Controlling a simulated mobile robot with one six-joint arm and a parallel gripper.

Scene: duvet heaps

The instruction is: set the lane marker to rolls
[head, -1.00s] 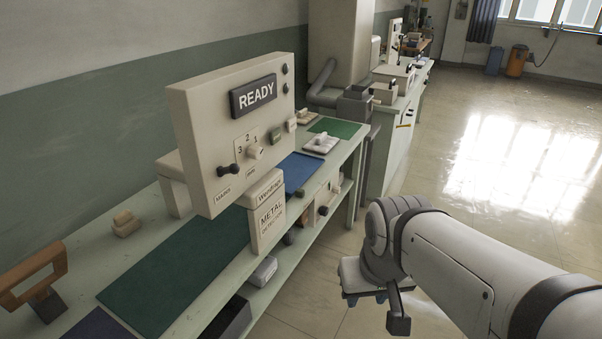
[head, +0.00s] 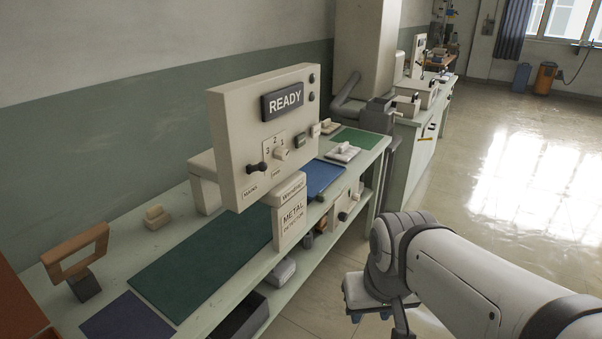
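No part that I can read as a lane marker, and no label "rolls", shows clearly. A cream metal detector housing (head: 236,150) stands on the bench with a lit-looking "READY" panel (head: 283,101). Its face carries a knob (head: 282,154) with numbers 1, 2 and 3, a dark lever switch (head: 258,167) above a "MAINS" label, and small buttons. My gripper (head: 375,306) hangs at the bottom, right of the bench and away from the housing. Its fingers are partly hidden and cut off by the frame, so its opening cannot be told.
The pale green bench (head: 115,253) runs back along the wall, with green, blue and purple mats. A wooden-handled tool (head: 76,256) and a small beige block (head: 156,217) lie at left. A shelf below holds several items. Open floor (head: 480,225) lies to the right.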

